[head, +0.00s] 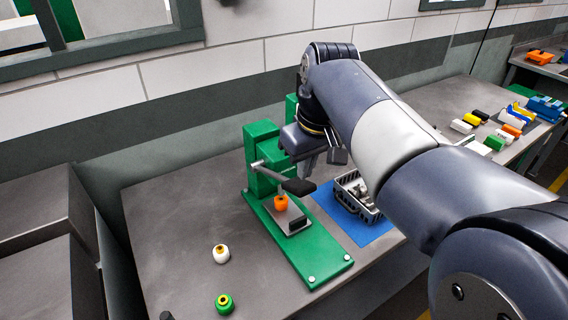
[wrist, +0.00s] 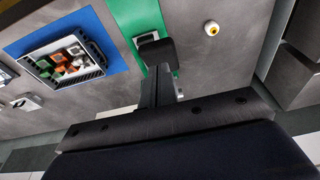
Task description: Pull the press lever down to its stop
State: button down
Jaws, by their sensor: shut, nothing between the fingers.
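The green press (head: 262,150) stands on the grey bench with its long green base plate. Its lever (head: 270,172) slants down to the right from a pivot on the column to a black handle (head: 299,187). An orange piece (head: 281,203) sits on the grey block below the lever. My gripper (head: 313,171) is shut and empty, just above and behind the handle in the head view. In the wrist view the gripper (wrist: 152,76) shows end-on, with the black handle (wrist: 155,52) just beyond its fingertips. I cannot tell whether they touch.
A grey basket (head: 355,194) of parts stands on a blue mat (head: 367,233) right of the press. A white piece (head: 221,254) and a green piece (head: 225,303) stand on the bench at front left. My arm hides part of the bench's right side.

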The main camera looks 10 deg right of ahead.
jog(key=shift+w+v, duration=0.25)
jog(key=shift+v, duration=0.95)
jog(key=shift+w+v, duration=0.2)
jog(key=shift+v, duration=1.05)
jog(key=shift+a, duration=0.2)
jog(key=shift+s+d+b+x, duration=0.1)
jog(key=shift+s+b+x, duration=0.15)
jog(key=shift+x, duration=0.85)
jog(key=shift+s+d+b+x, duration=0.15)
jog(key=shift+b+x, duration=0.15)
jog(key=shift+x, duration=0.75)
jog(key=shift+s+a+b+x, duration=0.1)
jog(key=shift+s+b+x, duration=0.15)
jog(key=shift+x, duration=0.85)
jog(key=shift+f, duration=0.1)
